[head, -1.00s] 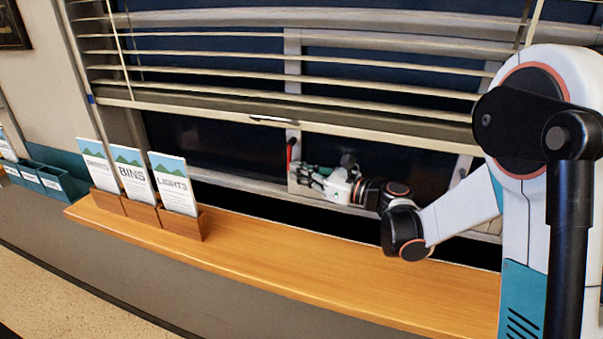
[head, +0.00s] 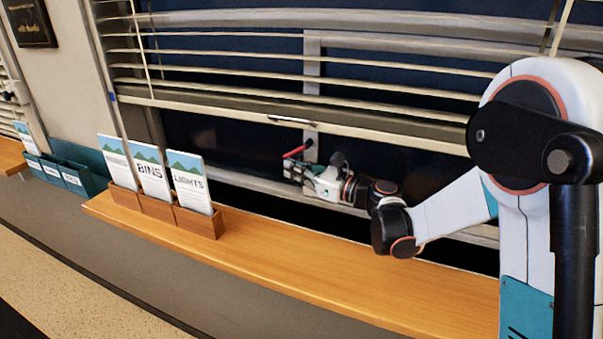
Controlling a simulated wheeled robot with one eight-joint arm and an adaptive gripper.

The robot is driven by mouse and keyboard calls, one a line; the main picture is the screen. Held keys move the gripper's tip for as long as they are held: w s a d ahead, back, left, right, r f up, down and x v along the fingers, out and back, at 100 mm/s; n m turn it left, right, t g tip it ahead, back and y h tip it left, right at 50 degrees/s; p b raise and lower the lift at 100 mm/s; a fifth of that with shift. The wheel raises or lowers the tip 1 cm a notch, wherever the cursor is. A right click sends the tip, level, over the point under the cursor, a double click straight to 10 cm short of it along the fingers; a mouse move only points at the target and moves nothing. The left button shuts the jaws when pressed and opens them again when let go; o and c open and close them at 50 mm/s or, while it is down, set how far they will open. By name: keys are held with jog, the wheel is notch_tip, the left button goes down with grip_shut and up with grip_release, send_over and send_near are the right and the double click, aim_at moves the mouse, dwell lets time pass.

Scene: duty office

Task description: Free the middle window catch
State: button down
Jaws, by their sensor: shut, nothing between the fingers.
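The red-handled window catch (head: 296,152) is on the pale upright window post (head: 312,70), just below the lowered blind. Its red handle lies at a slant, with its left end lower and its right end at a dark pivot on the post. My gripper (head: 288,168) is shut with nothing in it. Its fingertips are just below the left end of the handle; I cannot tell whether they touch it.
A wooden ledge (head: 330,275) runs below the window. A wooden holder (head: 200,222) with cards marked BINS and LIGHTS stands on its left part. The blind's bottom rail (head: 230,112) hangs just above the catch. Teal boxes (head: 75,180) stand farther left.

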jog(key=shift+w+a+r+p, duration=0.2)
jog(key=shift+a+r, duration=0.15)
jog(key=shift+a, duration=0.2)
jog(key=shift+w+a+r+p, duration=0.1)
jog(key=shift+w+a+r, duration=0.05)
jog(key=shift+a+r, duration=0.3)
jog(key=shift+a, duration=0.1)
jog(key=v, duration=1.2)
